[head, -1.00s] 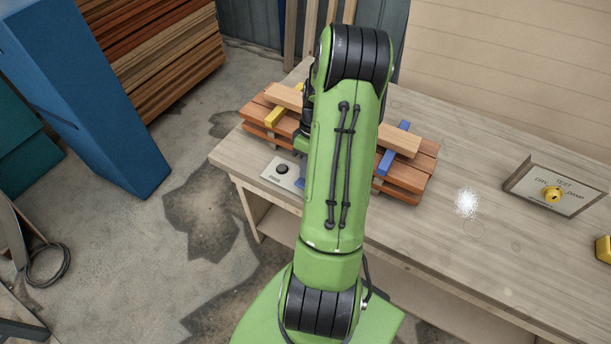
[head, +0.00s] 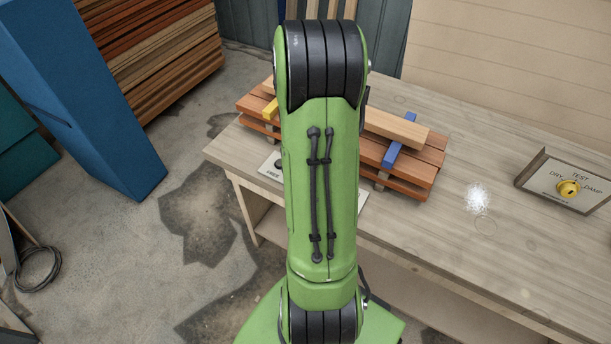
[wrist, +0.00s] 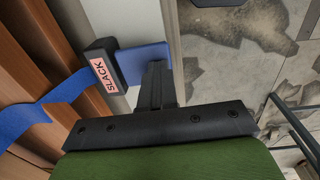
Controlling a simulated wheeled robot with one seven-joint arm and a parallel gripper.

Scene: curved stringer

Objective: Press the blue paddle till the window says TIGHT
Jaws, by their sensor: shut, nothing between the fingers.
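The blue paddle (wrist: 145,62) shows in the wrist view, sticking out from a small black housing. The window (wrist: 105,75) on that housing reads SLACK. My gripper (wrist: 157,68) is shut and empty, its dark fingertips over the right part of the paddle. I cannot tell whether they touch it. A blue strap (wrist: 45,108) runs from the housing over the brown boards; a blue strap also crosses the stack in the head view (head: 400,153). My arm hides the gripper, paddle and window in the head view.
The board stack (head: 420,165) lies on the workbench (head: 440,240), with a yellow strap (head: 270,108) at its left. A test box (head: 565,185) marked DRY and DAMP, with a yellow knob, stands at right. A white patch (head: 477,198) lies on clear bench between.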

